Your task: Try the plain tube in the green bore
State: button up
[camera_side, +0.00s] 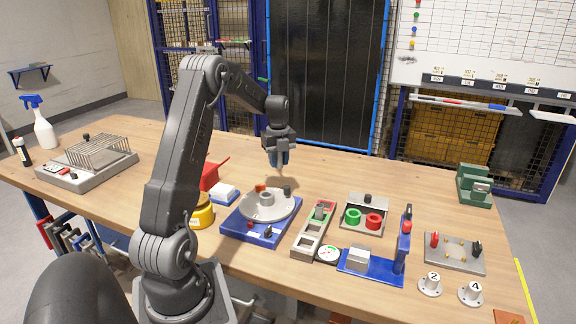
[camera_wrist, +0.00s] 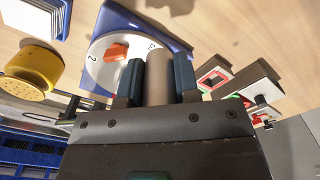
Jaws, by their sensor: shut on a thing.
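My gripper (camera_side: 281,160) is shut on a plain grey-beige tube (camera_wrist: 160,78), held between its two dark fingers. In the side view the gripper hangs above the back of the rotary jig, and the tube is hard to make out there. The jig has a blue base (camera_side: 236,229) and a round pale plate (camera_side: 286,207) with an orange block (camera_side: 260,188), a grey cylinder and a dark knob.
A long green-and-red fixture (camera_side: 309,236) stands between jig and rings. A blue stand (camera_side: 372,263) with an upright post is in front of the rings. A yellow round container (camera_side: 201,213) and a red bin (camera_side: 213,173) are left of the jig. The table behind the jig is clear.

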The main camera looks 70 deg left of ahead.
jog(key=w+d+f+m, duration=0.1)
jog(key=w+d+m, duration=0.2)
jog(key=w+d, duration=0.6)
jog(key=w+d+m, duration=0.3)
jog(key=w+d, duration=0.2)
jog(key=d, duration=0.8)
jog(key=shift+w+f, duration=0.1)
jog(key=shift+f, duration=2.5)
jog(key=shift+f, duration=0.2)
jog(key=shift+r, duration=0.55)
jog(key=shift+f, duration=0.7)
dwell(0.7)
jog(key=shift+r, duration=0.3)
dwell(0.7)
